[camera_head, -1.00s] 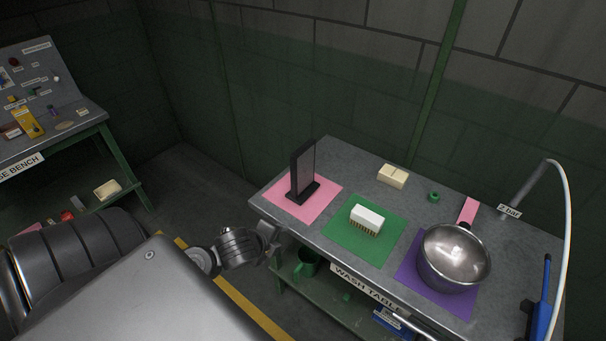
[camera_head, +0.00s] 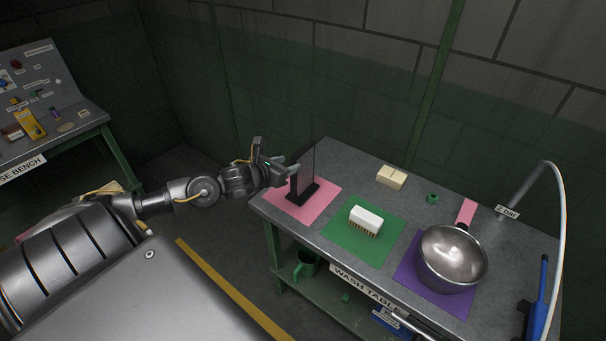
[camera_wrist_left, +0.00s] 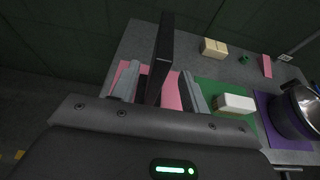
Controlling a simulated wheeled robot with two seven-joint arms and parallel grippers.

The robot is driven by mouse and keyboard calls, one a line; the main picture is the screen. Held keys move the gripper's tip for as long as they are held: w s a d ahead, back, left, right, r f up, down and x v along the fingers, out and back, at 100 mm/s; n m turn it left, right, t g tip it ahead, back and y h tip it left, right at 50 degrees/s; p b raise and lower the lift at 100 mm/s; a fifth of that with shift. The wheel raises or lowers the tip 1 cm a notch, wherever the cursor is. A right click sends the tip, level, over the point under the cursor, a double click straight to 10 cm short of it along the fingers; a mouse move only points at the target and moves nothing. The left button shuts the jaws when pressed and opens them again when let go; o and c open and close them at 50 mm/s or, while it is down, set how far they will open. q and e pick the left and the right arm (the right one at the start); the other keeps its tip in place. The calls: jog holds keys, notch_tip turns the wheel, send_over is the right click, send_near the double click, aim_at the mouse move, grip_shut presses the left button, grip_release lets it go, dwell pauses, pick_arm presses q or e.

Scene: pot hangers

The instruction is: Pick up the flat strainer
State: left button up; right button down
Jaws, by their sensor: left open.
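The flat strainer (camera_head: 307,168) appears to be the dark, thin upright panel in a black base, standing on the pink mat (camera_head: 325,205) at the left end of the wash table. In the left wrist view the strainer (camera_wrist_left: 162,55) shows edge-on as a dark upright bar. My left gripper (camera_head: 284,170) is open at its left side. In the left wrist view the strainer appears between the two fingers of the gripper (camera_wrist_left: 163,88), nearer the left one. I cannot tell whether a finger touches it. My right gripper is not in view.
On the wash table (camera_head: 350,164) are a white brush (camera_head: 366,220) on a green mat (camera_head: 342,238), a steel pot (camera_head: 453,258) on a purple mat (camera_head: 412,275), a cream block (camera_head: 391,177) and a green ring (camera_head: 432,197). A hose (camera_head: 566,220) arches at the right.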

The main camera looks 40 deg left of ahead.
aim_at(300, 159)
pick_arm(q)
jog(key=shift+x, duration=1.05)
jog(key=shift+w+p, duration=0.2)
jog(key=shift+p, duration=0.2)
jog(key=p+x, duration=0.2)
jog(key=x, duration=0.2)
jog(key=shift+w, duration=0.15)
jog(key=shift+w+f, duration=0.15)
jog(key=shift+c, duration=0.3)
grip_shut()
